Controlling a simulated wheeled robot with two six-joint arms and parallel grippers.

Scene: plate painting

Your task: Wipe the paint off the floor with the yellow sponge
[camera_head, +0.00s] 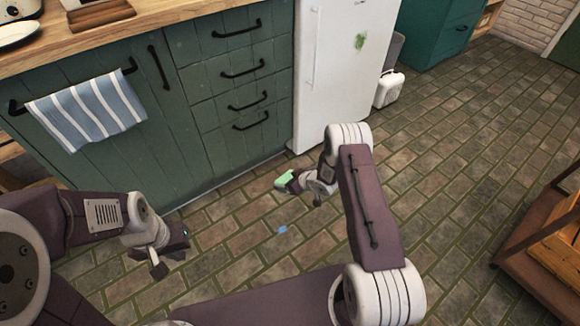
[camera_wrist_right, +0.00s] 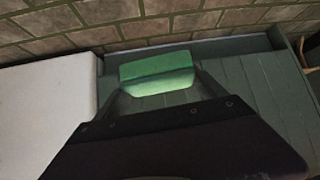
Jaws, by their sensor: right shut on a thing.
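A small blue paint patch (camera_head: 282,229) lies on the tiled floor in the head view, below and slightly left of my right gripper. My right gripper (camera_head: 291,183) is shut on a sponge (camera_head: 283,178), held in front of the drawers near the fridge. The sponge looks green, not yellow; in the right wrist view it (camera_wrist_right: 157,72) sits between the fingertips, darker green on one side and pale green on the other. My left gripper (camera_head: 172,256) is low at the left, its fingers apart with nothing between them.
A white fridge (camera_head: 340,90) has a green paint smear (camera_head: 360,41) on its door. Green cabinets (camera_head: 215,125) with a striped towel (camera_head: 88,112) stand at the left. A small white container (camera_head: 389,90) stands beside the fridge. A wooden piece of furniture (camera_head: 545,250) is at the right.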

